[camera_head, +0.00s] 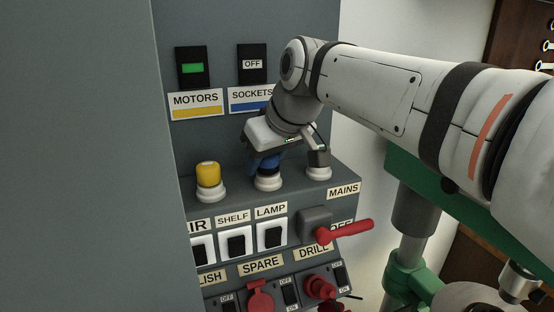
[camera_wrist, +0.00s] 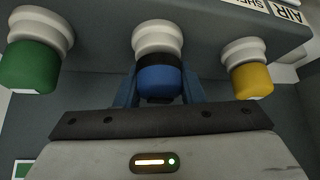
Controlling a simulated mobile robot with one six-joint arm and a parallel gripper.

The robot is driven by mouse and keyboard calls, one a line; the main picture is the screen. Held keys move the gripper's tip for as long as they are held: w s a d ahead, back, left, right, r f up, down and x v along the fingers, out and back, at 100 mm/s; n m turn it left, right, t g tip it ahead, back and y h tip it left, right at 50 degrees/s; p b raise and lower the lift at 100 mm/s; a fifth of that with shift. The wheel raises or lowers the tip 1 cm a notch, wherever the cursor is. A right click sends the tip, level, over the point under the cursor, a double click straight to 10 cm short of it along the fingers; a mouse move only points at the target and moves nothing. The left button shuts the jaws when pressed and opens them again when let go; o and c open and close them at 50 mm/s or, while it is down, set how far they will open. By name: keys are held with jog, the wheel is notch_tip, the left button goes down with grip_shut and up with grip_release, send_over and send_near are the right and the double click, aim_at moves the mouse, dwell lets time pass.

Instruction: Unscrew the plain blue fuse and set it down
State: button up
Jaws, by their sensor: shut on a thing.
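A blue fuse (camera_wrist: 157,84) sits at the middle white socket (camera_wrist: 158,38) in the wrist view. A dark band shows where it meets the socket. My gripper (camera_wrist: 158,73) has its blue fingers on both sides of the fuse and is shut on it. In the head view my gripper (camera_head: 267,164) reaches down to the middle white socket (camera_head: 268,181) on the panel's ledge. There the fingers and wrist hide most of the fuse. I cannot tell how far the fuse is screwed in.
A yellow fuse (camera_head: 208,174) and a green fuse (camera_wrist: 30,66) stand in sockets on either side, close to my gripper. Below are rocker switches (camera_head: 236,245), a red MAINS lever (camera_head: 345,231) and red outlet parts (camera_head: 260,298). MOTORS and SOCKETS switches are above.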

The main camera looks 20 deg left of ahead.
dwell(0.3)
jog(key=shift+s+n+g, duration=0.1)
jog(key=shift+n+g, duration=0.3)
jog(key=shift+n, duration=0.5)
jog(key=o, duration=0.6)
jog(key=shift+c, duration=0.2)
jog(key=shift+m+t, duration=0.4)
jog(key=shift+m, duration=0.4)
jog(key=shift+m+t+h, duration=0.3)
jog(key=shift+m+t, duration=0.2)
jog(key=shift+m, duration=0.4)
